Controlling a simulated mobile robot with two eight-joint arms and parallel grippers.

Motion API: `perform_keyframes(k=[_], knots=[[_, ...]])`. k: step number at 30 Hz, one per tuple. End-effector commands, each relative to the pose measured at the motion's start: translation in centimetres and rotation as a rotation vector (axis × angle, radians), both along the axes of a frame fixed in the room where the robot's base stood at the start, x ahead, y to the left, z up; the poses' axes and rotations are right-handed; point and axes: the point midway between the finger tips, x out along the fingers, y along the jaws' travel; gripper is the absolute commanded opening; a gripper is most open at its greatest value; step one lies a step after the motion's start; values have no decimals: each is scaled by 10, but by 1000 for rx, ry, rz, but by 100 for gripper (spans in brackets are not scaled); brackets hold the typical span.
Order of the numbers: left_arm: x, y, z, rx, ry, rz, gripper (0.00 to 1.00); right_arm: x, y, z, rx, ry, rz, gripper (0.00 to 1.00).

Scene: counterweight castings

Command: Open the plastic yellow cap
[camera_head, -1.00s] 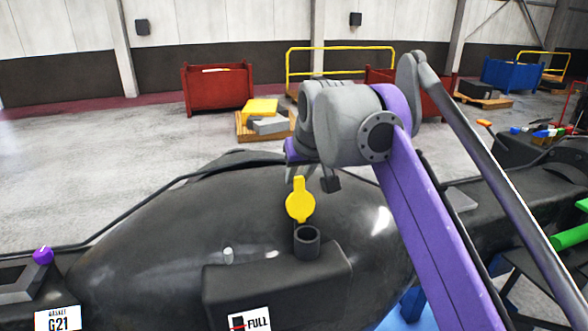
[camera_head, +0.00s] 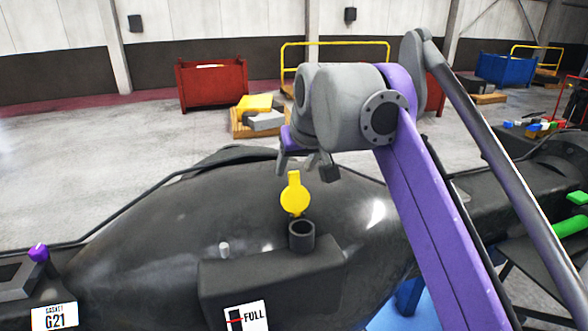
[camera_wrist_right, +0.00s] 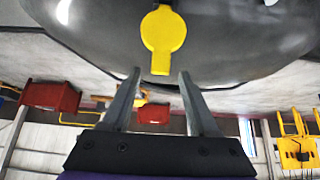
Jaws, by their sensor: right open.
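The yellow cap (camera_head: 295,196) stands upright, swung up off the short black filler neck (camera_head: 301,236), whose round mouth is uncovered. It also shows at the top of the right wrist view (camera_wrist_right: 163,32), its narrow tab pointing down toward my fingers. My right gripper (camera_head: 305,168) is open and empty just above and behind the cap in the head view. In the wrist view the cap's tab lies in line with the gap between my two fingertips (camera_wrist_right: 160,76), apparently without contact. My left gripper is not in view.
The neck sits on a black block with a FULL label (camera_head: 246,317) on a large dark rounded casting (camera_head: 150,240). A small pale peg (camera_head: 224,249) stands left of the neck. A purple knob (camera_head: 38,253) is at far left. Red crates (camera_head: 212,85) stand on the floor behind.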

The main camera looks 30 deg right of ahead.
Motion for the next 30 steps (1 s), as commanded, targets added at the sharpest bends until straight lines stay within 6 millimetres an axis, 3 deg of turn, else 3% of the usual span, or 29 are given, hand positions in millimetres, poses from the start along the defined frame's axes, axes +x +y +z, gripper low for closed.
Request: perform_keyframes(k=[6,12,30], knots=[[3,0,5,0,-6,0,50,-27,6,39,0,-1,-1,60],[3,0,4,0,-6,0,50,-44,10,62,1,1,-1,60],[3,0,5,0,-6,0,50,-50,12,70,0,1,0,60]])
